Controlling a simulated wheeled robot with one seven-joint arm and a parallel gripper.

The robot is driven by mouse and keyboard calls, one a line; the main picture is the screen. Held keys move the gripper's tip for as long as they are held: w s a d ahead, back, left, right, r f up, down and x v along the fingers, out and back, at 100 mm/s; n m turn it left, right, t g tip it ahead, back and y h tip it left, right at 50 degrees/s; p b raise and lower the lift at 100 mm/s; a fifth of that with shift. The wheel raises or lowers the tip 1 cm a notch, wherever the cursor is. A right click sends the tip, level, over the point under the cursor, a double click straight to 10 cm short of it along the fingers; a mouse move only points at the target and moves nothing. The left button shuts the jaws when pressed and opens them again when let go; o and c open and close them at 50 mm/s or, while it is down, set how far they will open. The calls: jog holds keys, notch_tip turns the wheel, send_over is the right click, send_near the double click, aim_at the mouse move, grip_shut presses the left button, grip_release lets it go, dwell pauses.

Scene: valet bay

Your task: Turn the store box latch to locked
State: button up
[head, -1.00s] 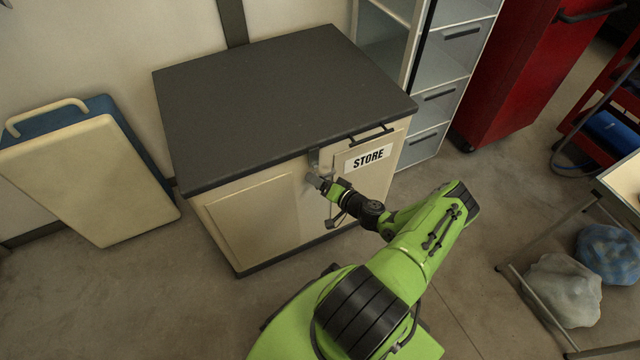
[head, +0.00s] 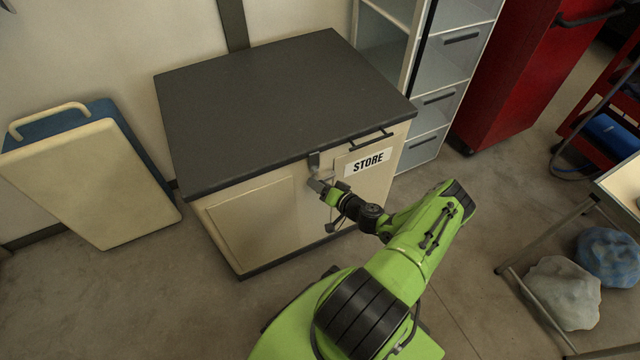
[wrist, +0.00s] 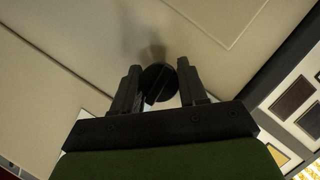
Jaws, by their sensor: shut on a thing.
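The store box (head: 255,205) is a cream cabinet with a dark grey top and a STORE label (head: 369,161) on its front. A small grey fitting (head: 314,159) sits at the front's upper edge, left of the label. My gripper (head: 318,184) is at the box front just below that fitting. In the wrist view, the latch (wrist: 158,83) is a dark round knob with a raised bar, between the two fingers of my gripper (wrist: 158,66). The fingers are shut on it. In the head view the gripper hides the knob, and I cannot read its locked or unlocked position.
A dark handle (head: 371,139) is above the label. A cream panel case (head: 85,185) leans at the left. Grey drawers (head: 436,105) and a red cabinet (head: 510,75) stand at the right. A table frame and bags (head: 562,292) are at the lower right. Floor in front is open.

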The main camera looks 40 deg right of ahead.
jog(key=n+h+p, duration=0.1)
jog(key=p, duration=0.1)
jog(key=n+g+h+p, duration=0.1)
jog(key=n+p, duration=0.1)
jog(key=shift+r+n+p, duration=0.3)
jog(key=shift+p, duration=0.1)
jog(key=n+h+p, duration=0.1)
jog(key=n+p, duration=0.1)
jog(key=p, duration=0.1)
jog(key=n+g+h+p, duration=0.1)
jog(key=p, duration=0.2)
jog(key=shift+w+r+n, duration=0.1)
jog(key=shift+n, duration=0.3)
jog(key=shift+w+a+n+h+p, duration=0.1)
jog(key=shift+n+h+p, duration=0.75)
jog(key=shift+n+h, duration=0.25)
jog(key=shift+f+n+h, duration=0.2)
jog(key=shift+n+h, duration=0.3)
jog(key=shift+n, duration=0.4)
jog(key=o, duration=1)
jog(key=shift+f, duration=0.1)
